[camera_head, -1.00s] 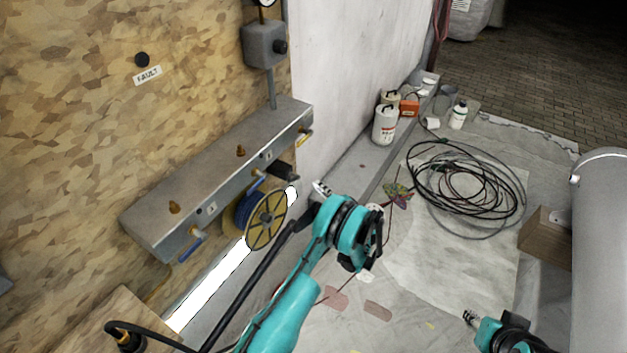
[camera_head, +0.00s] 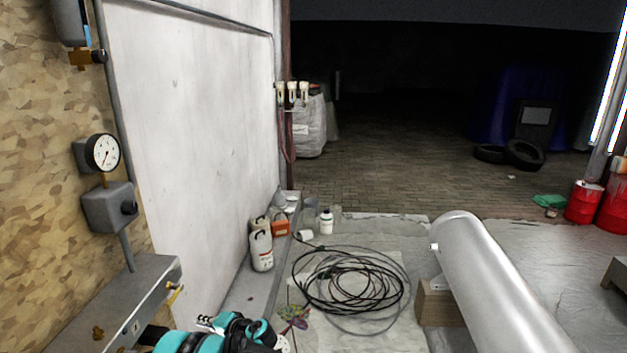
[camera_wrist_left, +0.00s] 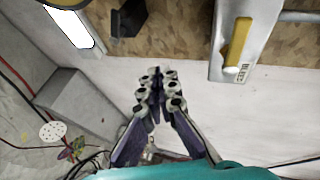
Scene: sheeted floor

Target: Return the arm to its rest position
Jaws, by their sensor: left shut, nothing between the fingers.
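My left arm is teal and black and comes in at the bottom left of the head view. Its gripper (camera_head: 205,321) shows small, just right of the grey metal manifold (camera_head: 150,285) with brass fittings. In the left wrist view the two dark fingers of the gripper (camera_wrist_left: 160,82) meet at their tips with nothing between them. The manifold's end with a yellow lever (camera_wrist_left: 238,42) lies to the right of the fingers there. My right gripper is in neither current view.
White jugs (camera_head: 261,250) and an orange box (camera_head: 280,227) stand by the white wall (camera_head: 190,130). A black cable coil (camera_head: 350,285) lies on the floor sheet. A pressure gauge (camera_head: 103,153) is on the wooden wall.

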